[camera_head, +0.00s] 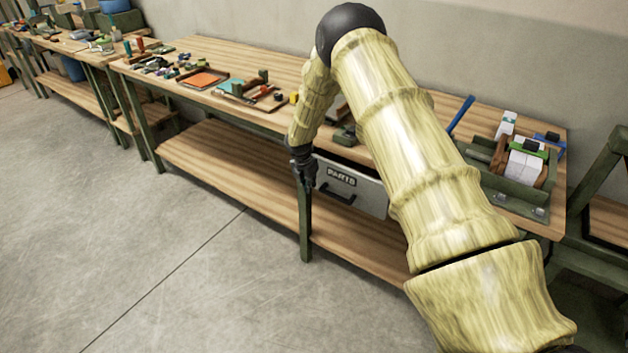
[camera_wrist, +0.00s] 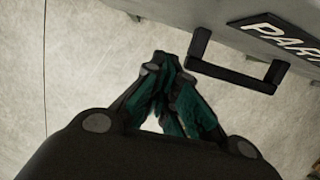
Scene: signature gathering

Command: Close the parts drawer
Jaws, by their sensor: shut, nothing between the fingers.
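The parts drawer (camera_head: 357,194) is a grey front with a dark PARTS label under the workbench top. A dark slot shows above its front, which seems to stand out from the bench. Its black bar handle (camera_head: 338,194) is below the label. My gripper (camera_head: 308,186) is at the left end of the drawer front, pointing down. In the wrist view my gripper (camera_wrist: 165,65) is shut and empty, with the fingertips together. The handle (camera_wrist: 235,75) and part of the drawer front (camera_wrist: 210,12) are to its right; the fingers look apart from the handle. My arm hides the drawer's right side.
The wooden workbench (camera_head: 215,52) runs along the wall with a lower shelf (camera_head: 225,165). A green tray (camera_head: 515,190) with white boxes stands at the right end. An orange sheet (camera_head: 203,79) and small tools lie at left. The floor (camera_head: 130,260) in front is clear.

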